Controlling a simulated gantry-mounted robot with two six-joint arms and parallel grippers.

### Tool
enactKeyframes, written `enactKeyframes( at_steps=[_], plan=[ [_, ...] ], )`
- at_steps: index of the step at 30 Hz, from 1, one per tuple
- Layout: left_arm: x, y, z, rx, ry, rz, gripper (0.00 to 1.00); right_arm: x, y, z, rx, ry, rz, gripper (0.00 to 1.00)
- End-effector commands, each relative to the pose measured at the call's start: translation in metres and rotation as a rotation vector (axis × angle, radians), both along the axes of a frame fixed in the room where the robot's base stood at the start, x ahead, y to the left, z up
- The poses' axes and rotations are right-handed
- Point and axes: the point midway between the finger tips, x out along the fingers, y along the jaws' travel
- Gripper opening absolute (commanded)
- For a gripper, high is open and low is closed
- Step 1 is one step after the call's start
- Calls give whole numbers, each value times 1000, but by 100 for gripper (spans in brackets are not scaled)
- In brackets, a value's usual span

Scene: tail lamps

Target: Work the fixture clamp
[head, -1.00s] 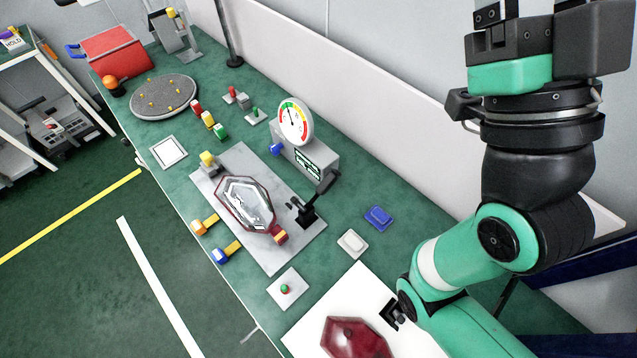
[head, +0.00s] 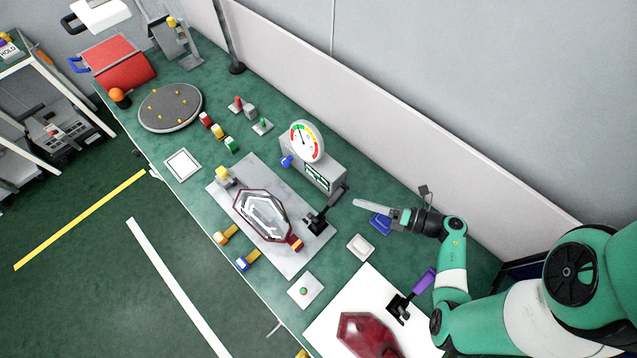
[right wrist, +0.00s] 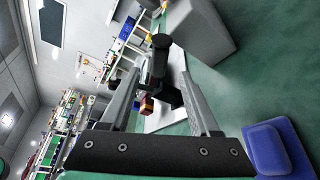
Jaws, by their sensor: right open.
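The fixture clamp (head: 317,222) is black and stands at the right edge of the grey fixture plate (head: 290,266), its lever tilted up to the right. A clear lamp body with a dark red rim (head: 264,214) lies on the plate beside it. My right gripper (head: 361,205) is open and empty, pointing left toward the clamp, a short gap from its lever. In the right wrist view the black lever (right wrist: 160,44) shows beyond and between the open fingers (right wrist: 163,85). My left gripper is out of view.
A gauge box (head: 320,172) stands just behind the clamp. A blue pad (head: 380,224) lies below my right gripper and a white pad (head: 361,247) nearby. A purple-handled black clamp (head: 424,281) and red lens (head: 366,336) are at the front right.

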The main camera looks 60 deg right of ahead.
Motion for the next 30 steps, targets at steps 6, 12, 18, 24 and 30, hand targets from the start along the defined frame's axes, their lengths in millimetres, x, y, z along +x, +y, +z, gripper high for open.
enactKeyframes(
  at_steps=[6, 12, 18, 24, 30],
  plan=[
    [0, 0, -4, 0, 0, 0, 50, 19, 3, -4, -3, -1, 8, 62],
    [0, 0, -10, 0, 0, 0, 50, 58, 8, -12, -3, -2, 10, 62],
    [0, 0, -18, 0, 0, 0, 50, 96, 11, -19, -4, -3, 5, 62],
    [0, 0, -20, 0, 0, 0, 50, 113, 12, -21, -3, -4, 0, 62],
    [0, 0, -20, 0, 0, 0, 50, 114, 12, -21, -2, -4, -2, 62]
  ],
)
